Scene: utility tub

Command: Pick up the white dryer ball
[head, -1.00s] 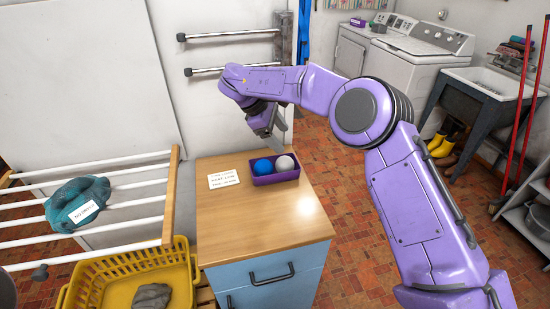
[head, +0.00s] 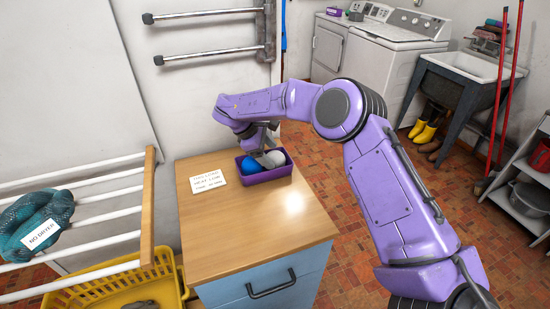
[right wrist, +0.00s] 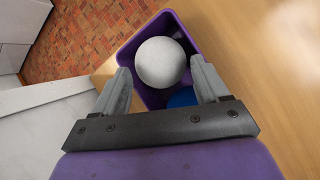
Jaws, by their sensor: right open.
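The white dryer ball (head: 274,159) sits in a small purple bin (head: 267,178) on the wooden cabinet top, beside a blue ball (head: 250,165). In the right wrist view the white ball (right wrist: 161,62) lies just beyond and between the two fingers, inside the bin (right wrist: 130,57). The blue ball (right wrist: 183,97) is partly hidden below it. My right gripper (right wrist: 160,80) is open and empty, pointing down at the white ball. In the head view my right gripper (head: 265,152) is just over the bin, partly hidden by its own arm. My left gripper is not in view.
A printed card (head: 208,181) lies on the cabinet top (head: 255,228) left of the bin. A drying rack with a teal knitted item (head: 37,222) and a yellow basket (head: 120,285) stand to the left. The front of the cabinet top is clear.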

